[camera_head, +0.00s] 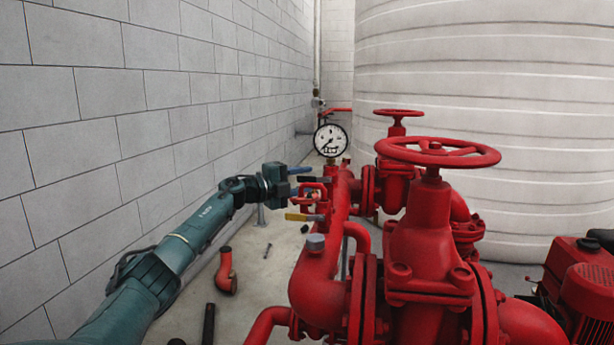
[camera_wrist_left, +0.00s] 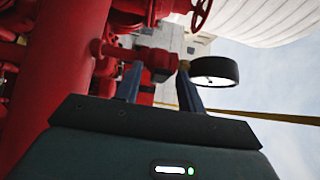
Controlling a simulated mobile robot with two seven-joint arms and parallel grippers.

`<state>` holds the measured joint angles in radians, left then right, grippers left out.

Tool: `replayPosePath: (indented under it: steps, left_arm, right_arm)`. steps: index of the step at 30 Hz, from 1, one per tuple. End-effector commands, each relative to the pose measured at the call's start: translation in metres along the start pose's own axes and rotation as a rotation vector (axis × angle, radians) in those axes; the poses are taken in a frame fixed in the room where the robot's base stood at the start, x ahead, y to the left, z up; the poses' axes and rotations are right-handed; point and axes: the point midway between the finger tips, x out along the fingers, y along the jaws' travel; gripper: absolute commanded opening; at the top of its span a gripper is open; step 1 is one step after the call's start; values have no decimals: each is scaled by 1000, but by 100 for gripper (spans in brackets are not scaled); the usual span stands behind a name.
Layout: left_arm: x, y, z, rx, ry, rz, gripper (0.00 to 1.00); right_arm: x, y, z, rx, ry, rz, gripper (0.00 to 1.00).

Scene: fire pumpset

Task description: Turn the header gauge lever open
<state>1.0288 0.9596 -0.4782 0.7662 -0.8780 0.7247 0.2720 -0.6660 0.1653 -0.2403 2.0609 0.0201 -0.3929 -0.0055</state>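The white-faced header gauge (camera_head: 330,140) stands on the red header (camera_head: 338,215); in the left wrist view its black rim (camera_wrist_left: 228,83) shows nearly edge-on. My left gripper (camera_head: 303,181) is just left of and below the gauge, its two blue-grey fingers spread. A short red bar (camera_head: 314,179) shows by the fingertips in the head view; I cannot tell whether it is the gauge lever. In the left wrist view the open gripper (camera_wrist_left: 159,85) has a red fitting (camera_wrist_left: 158,62) beyond its fingertips. I see no clear grip. My right gripper is out of view.
A yellow lever (camera_head: 300,217) sits just below the gripper on the header. A large red handwheel valve (camera_head: 432,230) stands to the right. A block wall (camera_head: 130,120) runs along the left.

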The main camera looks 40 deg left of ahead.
Motion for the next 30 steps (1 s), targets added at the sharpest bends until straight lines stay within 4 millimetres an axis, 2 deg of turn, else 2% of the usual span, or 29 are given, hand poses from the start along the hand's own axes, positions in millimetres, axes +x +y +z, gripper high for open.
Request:
replayPosePath:
  steps: [6,16,30]
  left_arm:
    - [14,0,-1,0,2,1,39]
    - [16,1,-1,0,2,2,39]
    - [16,1,-1,0,2,2,1]
  right_arm:
    - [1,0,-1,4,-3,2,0]
    - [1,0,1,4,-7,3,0]
    - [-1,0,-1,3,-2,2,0]
